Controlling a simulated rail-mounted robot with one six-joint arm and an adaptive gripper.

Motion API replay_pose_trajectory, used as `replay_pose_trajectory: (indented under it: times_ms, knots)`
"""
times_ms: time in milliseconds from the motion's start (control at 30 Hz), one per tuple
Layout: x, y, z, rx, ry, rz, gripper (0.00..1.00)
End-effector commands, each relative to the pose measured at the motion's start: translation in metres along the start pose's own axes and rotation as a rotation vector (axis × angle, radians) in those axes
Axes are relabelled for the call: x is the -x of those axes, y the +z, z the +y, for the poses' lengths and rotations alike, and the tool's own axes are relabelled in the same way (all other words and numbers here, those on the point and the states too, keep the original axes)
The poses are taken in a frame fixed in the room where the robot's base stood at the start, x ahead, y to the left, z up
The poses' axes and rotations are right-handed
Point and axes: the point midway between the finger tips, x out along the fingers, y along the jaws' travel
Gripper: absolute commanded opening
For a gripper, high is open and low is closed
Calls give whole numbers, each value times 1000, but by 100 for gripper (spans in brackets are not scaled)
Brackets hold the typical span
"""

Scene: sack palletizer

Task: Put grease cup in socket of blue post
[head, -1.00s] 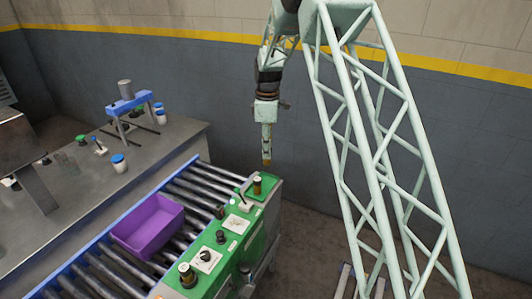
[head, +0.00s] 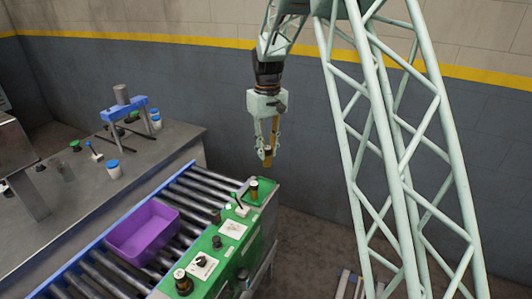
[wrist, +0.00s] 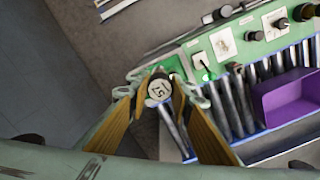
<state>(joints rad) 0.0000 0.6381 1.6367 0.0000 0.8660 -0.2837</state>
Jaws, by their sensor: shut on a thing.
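My gripper (head: 267,157) points down in the air beyond the far end of the green console in the head view. In the wrist view its amber fingers (wrist: 162,98) are shut on a small dark cylinder with a pale, marked round end, seemingly the grease cup (wrist: 158,90). The cup is clear of the console below it. Brass-topped dark posts stand on the console, one at its far end (head: 254,190) and one at its near end (head: 183,281). I cannot make out blue on either post, or an open socket.
The green console (head: 240,250) carries white plates, knobs and a lever (head: 238,200). Beside it, a roller conveyor (head: 185,200) bears a purple bin (head: 143,231). A grey bench (head: 70,215) holds a blue press frame (head: 125,108) and blue-lidded jars (head: 113,168).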

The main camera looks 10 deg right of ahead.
Motion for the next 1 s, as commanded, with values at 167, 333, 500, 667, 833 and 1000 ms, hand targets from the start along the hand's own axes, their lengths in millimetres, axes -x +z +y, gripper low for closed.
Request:
replay_pose_trajectory:
  times_ms: [167, 333, 500, 667, 833, 1000]
  knots:
    - [10, 12, -4, -170, 0, 0, 9]
    - [18, 23, -7, -333, 0, 0, 9]
    - [24, 32, -9, -468, 0, 0, 9]
    - [28, 37, -11, -549, 0, 0, 9]
    - [30, 39, -12, -583, 0, 0, 9]
    - [30, 40, -12, -585, 0, 0, 9]
